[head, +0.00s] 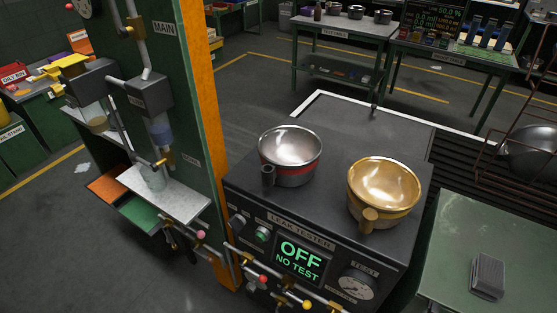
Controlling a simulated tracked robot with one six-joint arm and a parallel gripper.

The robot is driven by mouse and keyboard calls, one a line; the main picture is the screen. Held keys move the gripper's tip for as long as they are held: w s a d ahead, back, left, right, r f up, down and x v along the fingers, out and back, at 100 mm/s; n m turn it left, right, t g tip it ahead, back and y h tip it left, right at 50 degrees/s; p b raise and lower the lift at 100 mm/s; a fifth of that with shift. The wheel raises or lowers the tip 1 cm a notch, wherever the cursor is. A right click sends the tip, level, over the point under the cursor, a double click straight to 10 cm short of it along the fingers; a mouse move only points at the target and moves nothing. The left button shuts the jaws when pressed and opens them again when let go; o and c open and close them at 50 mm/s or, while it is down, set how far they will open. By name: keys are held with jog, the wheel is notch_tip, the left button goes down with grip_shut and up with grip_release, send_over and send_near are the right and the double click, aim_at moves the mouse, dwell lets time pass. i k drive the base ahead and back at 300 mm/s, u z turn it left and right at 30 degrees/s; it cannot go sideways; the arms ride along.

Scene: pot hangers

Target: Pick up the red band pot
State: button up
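The red band pot (287,173) is a round steel pot with a red band around its side and a short dark handle at its front left. It stands upright and open-topped on the left of the dark leak tester top (335,205). Its inside looks empty. A gold pot (382,185) with a stubby gold handle stands to its right on the same top, with a gap between them. My gripper is not visible in the head view, so its state and place are hidden.
A green column with an orange edge (205,95) rises close left of the tester. Valves and pipes (290,292) stick out in front. The tester screen (301,262) reads OFF, NO TEST. A green table (450,265) and wire rack (520,150) stand right.

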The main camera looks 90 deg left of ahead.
aim_at(290, 155)
jog(key=u, duration=0.05)
jog(key=k, duration=1.75)
jog(key=u, duration=2.45)
jog(key=i, duration=0.7)
jog(key=u, duration=0.05)
